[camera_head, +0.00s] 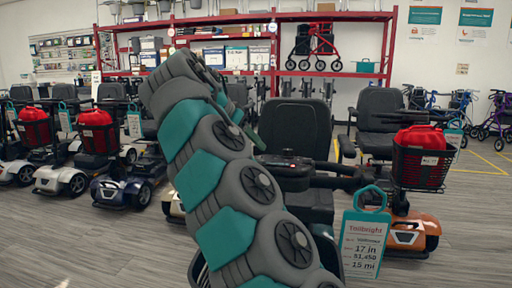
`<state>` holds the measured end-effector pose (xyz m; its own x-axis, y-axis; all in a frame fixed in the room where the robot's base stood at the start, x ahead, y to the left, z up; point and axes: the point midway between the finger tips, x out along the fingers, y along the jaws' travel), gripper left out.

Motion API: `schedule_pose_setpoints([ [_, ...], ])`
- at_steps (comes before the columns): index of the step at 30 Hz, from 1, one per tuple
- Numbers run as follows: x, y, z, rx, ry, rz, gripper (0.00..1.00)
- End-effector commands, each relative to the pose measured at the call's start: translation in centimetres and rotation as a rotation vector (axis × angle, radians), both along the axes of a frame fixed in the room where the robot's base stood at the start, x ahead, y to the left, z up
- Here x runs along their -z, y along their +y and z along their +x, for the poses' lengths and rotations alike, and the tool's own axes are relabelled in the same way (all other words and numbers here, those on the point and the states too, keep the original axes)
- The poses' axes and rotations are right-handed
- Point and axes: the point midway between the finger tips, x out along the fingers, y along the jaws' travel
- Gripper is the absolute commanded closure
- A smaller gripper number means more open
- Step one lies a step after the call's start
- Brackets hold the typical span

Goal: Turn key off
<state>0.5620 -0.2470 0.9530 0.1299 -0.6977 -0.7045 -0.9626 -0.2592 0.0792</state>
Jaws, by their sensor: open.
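The nearest scooter has a black seat (295,125) and a dark tiller console (288,170) at the middle of the view, just right of my arm. A small red spot (288,152) shows on top of the console; it is too small to tell whether it is the key. No key can be made out clearly. My grey and teal arm rises from the bottom centre toward the upper left and covers the left part of this scooter. My gripper is not visible; the arm hides what lies behind its far end.
A teal price tag (365,240) hangs at the scooter's front right. An orange scooter (412,232) with a black basket (420,168) holding a red bag stands to the right. More scooters line the left. Red shelving (340,75) stands behind. Grey floor (470,240) is open at right.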

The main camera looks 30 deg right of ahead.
Motion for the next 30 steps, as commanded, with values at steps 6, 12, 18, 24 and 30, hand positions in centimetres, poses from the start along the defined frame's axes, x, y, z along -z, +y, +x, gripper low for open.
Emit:
schedule_pose_setpoints([
  [6,1.3,-1.4,0.2,0.002,0.001,0.001,0.50],
  [12,1.8,-1.8,0.3,0.002,0.002,0.001,0.50],
  [18,1.8,-1.8,0.3,0.001,0.001,0.001,0.50],
  [24,1.8,-1.8,0.3,0.001,0.001,0.001,0.68],
  [30,1.8,-1.8,0.3,0.000,0.000,0.001,0.91],
])
